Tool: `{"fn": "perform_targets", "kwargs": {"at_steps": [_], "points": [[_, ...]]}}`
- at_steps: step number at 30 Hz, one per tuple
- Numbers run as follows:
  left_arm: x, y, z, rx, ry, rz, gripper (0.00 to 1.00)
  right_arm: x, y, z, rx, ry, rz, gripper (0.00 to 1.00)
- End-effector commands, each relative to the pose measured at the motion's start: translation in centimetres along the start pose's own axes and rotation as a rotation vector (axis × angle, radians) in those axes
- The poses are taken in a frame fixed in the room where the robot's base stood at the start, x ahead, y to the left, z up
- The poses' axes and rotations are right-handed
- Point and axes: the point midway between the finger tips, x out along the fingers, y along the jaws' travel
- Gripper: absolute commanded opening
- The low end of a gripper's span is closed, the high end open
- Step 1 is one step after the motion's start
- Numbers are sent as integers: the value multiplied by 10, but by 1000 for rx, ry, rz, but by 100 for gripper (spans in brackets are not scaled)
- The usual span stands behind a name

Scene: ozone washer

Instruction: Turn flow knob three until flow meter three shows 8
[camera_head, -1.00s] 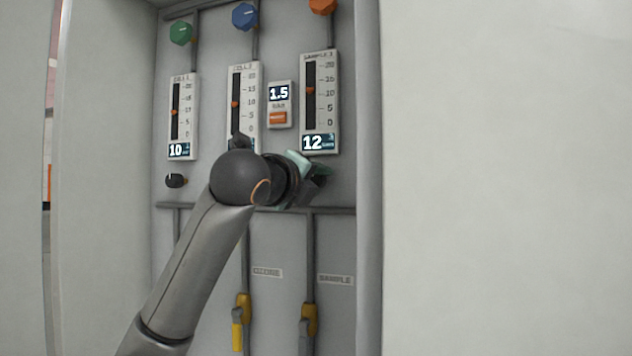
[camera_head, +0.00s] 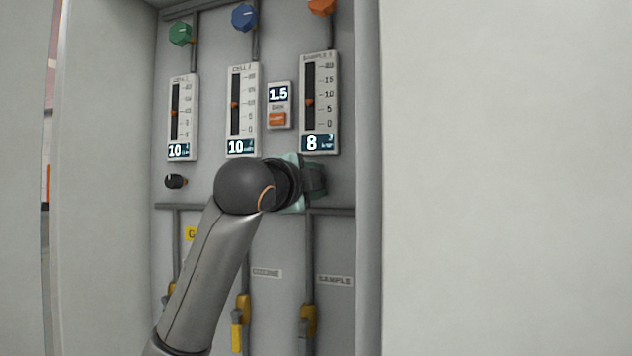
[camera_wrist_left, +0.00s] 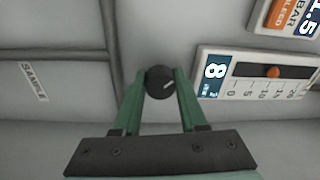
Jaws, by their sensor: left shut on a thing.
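Flow meter three (camera_head: 319,100) is the rightmost meter on the panel, and its display reads 8. It also shows in the left wrist view (camera_wrist_left: 255,75), with its display reading 8 and an orange float in the slot. Flow knob three (camera_wrist_left: 160,82) is a round black knob with a pale mark, beside that meter. My left gripper (camera_wrist_left: 160,85) is shut on this knob, one green finger on each side. In the head view my left gripper (camera_head: 305,183) is just below the meter, and my wrist hides the knob. My right gripper is not in view.
Two other meters, the left one (camera_head: 181,115) and the middle one (camera_head: 241,110), both read 10. A display showing 1.5 (camera_head: 279,95) sits between meters. Pipes and yellow valves (camera_head: 243,308) lie below. The cabinet's right side wall (camera_head: 368,180) stands close to my gripper.

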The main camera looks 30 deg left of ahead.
Motion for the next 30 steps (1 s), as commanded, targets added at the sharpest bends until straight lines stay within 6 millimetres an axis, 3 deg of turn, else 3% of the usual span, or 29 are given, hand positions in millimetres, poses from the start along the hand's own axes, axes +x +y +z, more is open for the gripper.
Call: {"fn": "perform_targets", "kwargs": {"at_steps": [20, 21, 28, 30], "points": [[-1, -2, 1, -67, -4, -10, 0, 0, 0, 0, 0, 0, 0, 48], [-1, -2, 1, -67, -4, -10, 43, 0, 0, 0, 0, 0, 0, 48], [0, -2, 0, -66, -4, -7, 68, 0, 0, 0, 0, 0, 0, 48], [0, -1, 0, -66, -4, -6, 70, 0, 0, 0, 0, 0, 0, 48]]}}
